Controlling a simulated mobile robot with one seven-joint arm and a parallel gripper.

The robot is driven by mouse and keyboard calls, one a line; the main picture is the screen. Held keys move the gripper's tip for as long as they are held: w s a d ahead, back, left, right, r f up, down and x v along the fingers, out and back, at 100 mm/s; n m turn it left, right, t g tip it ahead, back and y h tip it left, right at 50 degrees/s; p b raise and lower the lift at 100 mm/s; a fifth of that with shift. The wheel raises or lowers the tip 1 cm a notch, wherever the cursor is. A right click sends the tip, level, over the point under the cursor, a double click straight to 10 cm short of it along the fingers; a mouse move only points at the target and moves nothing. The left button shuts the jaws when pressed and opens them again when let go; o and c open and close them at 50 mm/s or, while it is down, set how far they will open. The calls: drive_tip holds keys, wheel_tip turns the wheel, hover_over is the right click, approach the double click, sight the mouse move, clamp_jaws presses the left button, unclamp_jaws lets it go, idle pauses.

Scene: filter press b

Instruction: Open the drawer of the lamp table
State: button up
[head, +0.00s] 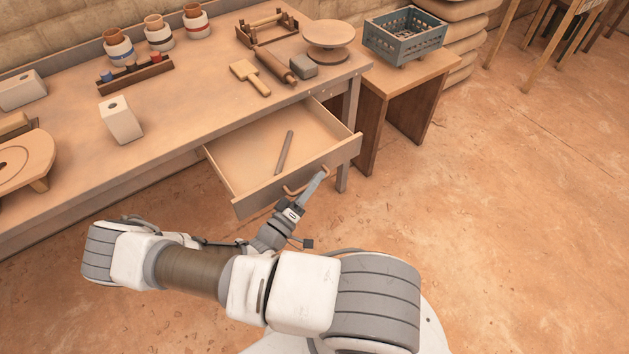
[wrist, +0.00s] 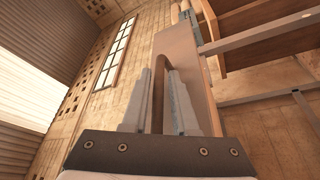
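The drawer (head: 250,160) under the long wooden table (head: 190,110) stands well open in the head view. A thin grey-brown stick (head: 284,153) lies inside it. No lamp shows on this table. The drawer's bow handle (head: 291,191) is on its front panel (head: 262,195). My gripper (head: 318,181) is at the handle, in front of the panel. In the wrist view the two pale fingers of my gripper (wrist: 160,102) stand close on both sides of the brown handle bar (wrist: 158,75), closed on it.
Pots (head: 159,33), a mallet (head: 250,76), a rolling pin (head: 277,67) and a round turntable (head: 328,36) stand on the table. A side stool (head: 405,80) bears a blue-grey crate (head: 405,36) to the right. The floor (head: 500,200) at the right is clear.

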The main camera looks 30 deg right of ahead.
drive_tip(key=v, duration=1.7)
drive_tip(key=shift+s+a+p, duration=0.15)
drive_tip(key=shift+a+p, duration=0.05)
drive_tip(key=shift+p, duration=0.1)
drive_tip(key=s+r+y+p, duration=0.2)
drive_tip(key=r+y+p, duration=0.2)
drive_tip(key=r, duration=1.3)
drive_tip(key=s+r+n+g+y+p, duration=0.1)
drive_tip(key=r+y+p, duration=0.3)
drive_tip(key=r, duration=1.3)
drive_tip(key=s+r+n+y+p, duration=0.1)
drive_tip(key=s+r+y+p, duration=0.2)
drive_tip(key=r+y, duration=0.8)
wheel_tip(320, 180, up, 7)
drive_tip(key=shift+s+d+f+p, duration=0.1)
drive_tip(key=shift+s+d+p, duration=0.2)
drive_tip(key=shift+p, duration=0.55)
